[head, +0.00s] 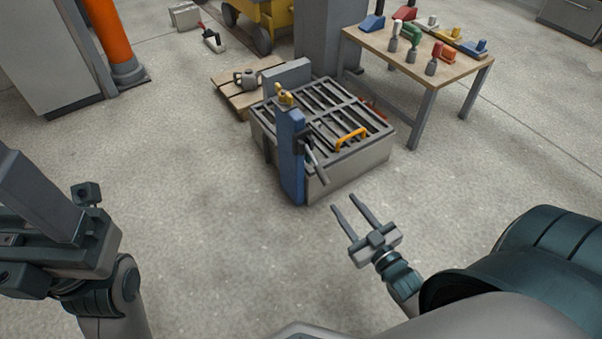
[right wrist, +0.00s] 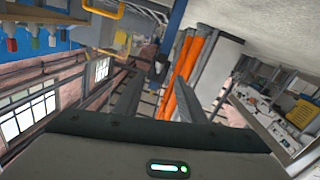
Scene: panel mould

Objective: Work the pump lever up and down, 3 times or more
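The pump lever (head: 317,168) is a grey rod on the blue post (head: 291,165) at the near corner of the grey panel mould (head: 345,175). It slants down to the right from its dark pivot. My right gripper (head: 343,201) is in front of the mould, below and right of the lever's end, apart from it and empty. Its two fingers stand apart, as they also do in the right wrist view (right wrist: 160,86).
A yellow handle (head: 350,139) stands on the mould's grille. A wooden table (head: 462,82) with coloured items is behind right. A pallet (head: 234,97) with a grey pot-like object (head: 246,78) lies behind left. The floor (head: 215,215) in front is clear.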

